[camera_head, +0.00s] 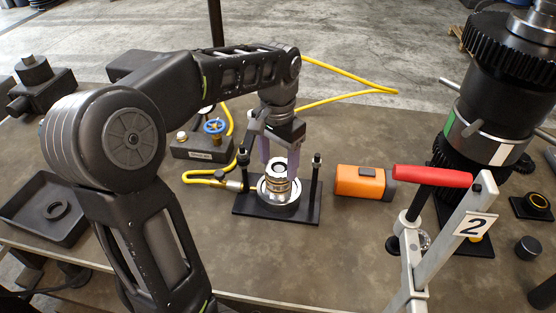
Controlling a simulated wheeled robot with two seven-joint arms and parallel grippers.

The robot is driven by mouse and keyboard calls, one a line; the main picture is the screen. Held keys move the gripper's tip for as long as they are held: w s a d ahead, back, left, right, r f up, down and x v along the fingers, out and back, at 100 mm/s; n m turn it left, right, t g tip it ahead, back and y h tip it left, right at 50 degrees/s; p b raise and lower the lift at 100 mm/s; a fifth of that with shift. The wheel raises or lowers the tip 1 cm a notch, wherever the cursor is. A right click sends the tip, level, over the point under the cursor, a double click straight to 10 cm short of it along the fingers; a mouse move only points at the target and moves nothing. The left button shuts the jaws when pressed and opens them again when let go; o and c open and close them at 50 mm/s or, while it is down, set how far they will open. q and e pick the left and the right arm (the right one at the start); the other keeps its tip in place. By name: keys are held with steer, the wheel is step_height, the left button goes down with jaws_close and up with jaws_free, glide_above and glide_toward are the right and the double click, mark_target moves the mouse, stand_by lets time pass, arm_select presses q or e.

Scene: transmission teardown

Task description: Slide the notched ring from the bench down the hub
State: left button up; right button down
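The hub (279,172) is a short upright metal cylinder with bronze-coloured bands. It stands in a wide silver collar (265,196) on a black base plate with two black posts. My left gripper (283,161) points down over the hub from behind. Its two purple-grey fingers are spread, one on each side of the hub's top, with nothing clearly clamped between them. I cannot pick out the notched ring for certain; one of the bands on the hub may be it. My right gripper is not in view.
A gauge block with a blue valve (214,126) and yellow hose stands behind. An orange block (361,183), a red-handled press (432,176) and a tall dark gear assembly (490,117) stand at right.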

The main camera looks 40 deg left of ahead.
arm_select(q)
steer(key=o, duration=0.4)
steer(key=shift+r, duration=0.55)
step_height(320, 180, up, 4)
steer(key=shift+r, duration=0.2)
steer(key=shift+r+p, duration=0.8)
steer(key=shift+p, duration=0.2)
steer(key=shift+r+p, duration=0.35)
